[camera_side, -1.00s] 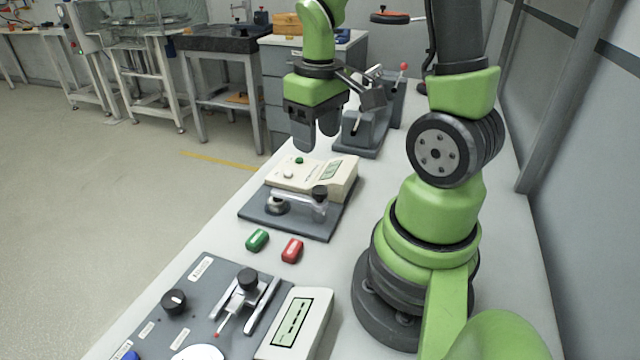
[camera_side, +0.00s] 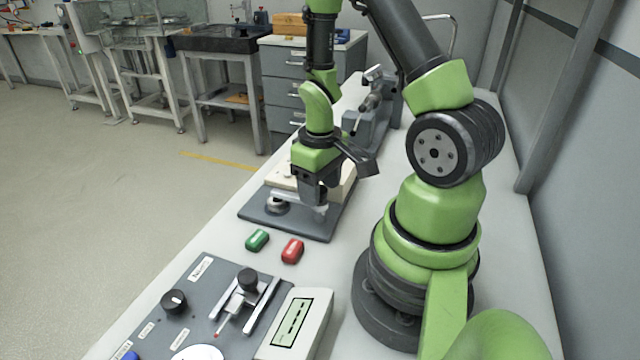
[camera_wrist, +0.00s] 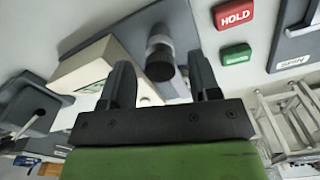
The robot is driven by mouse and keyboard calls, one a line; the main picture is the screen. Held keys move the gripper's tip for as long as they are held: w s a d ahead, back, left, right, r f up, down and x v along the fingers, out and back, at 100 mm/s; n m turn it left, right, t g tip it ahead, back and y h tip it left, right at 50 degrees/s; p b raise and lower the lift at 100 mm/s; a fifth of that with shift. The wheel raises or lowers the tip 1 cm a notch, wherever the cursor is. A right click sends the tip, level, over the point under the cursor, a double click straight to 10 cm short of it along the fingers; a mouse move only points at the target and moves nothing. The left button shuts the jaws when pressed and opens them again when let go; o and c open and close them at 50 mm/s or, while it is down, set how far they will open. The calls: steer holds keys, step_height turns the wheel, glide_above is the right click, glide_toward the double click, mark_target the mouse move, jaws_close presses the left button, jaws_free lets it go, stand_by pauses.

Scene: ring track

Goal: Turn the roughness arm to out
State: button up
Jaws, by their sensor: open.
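The roughness arm (camera_side: 292,198) is a pale silver bar on the grey base plate (camera_side: 262,216), in front of a beige instrument box. Its upright black knob (camera_wrist: 160,64) on a silver post shows in the wrist view. My gripper (camera_side: 316,200) is open and points down over the knob end of the bar. In the wrist view the knob lies between the two open fingers of my gripper (camera_wrist: 162,75), with a gap on each side. In the side view my fingers hide the knob.
A green button (camera_side: 257,240) and a red HOLD button (camera_side: 292,250) lie on the bench in front of the plate. Nearer stands a grey panel (camera_side: 205,300) with a dial and slider. A grey lever fixture (camera_side: 362,128) stands behind.

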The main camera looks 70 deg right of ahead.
jaws_close()
steer(key=shift+n, duration=0.3)
steer(key=n, duration=0.4)
steer(key=shift+n, duration=0.4)
steer(key=n, duration=1)
steer(key=shift+n, duration=0.4)
steer(key=n, duration=0.5)
steer(key=shift+n, duration=0.3)
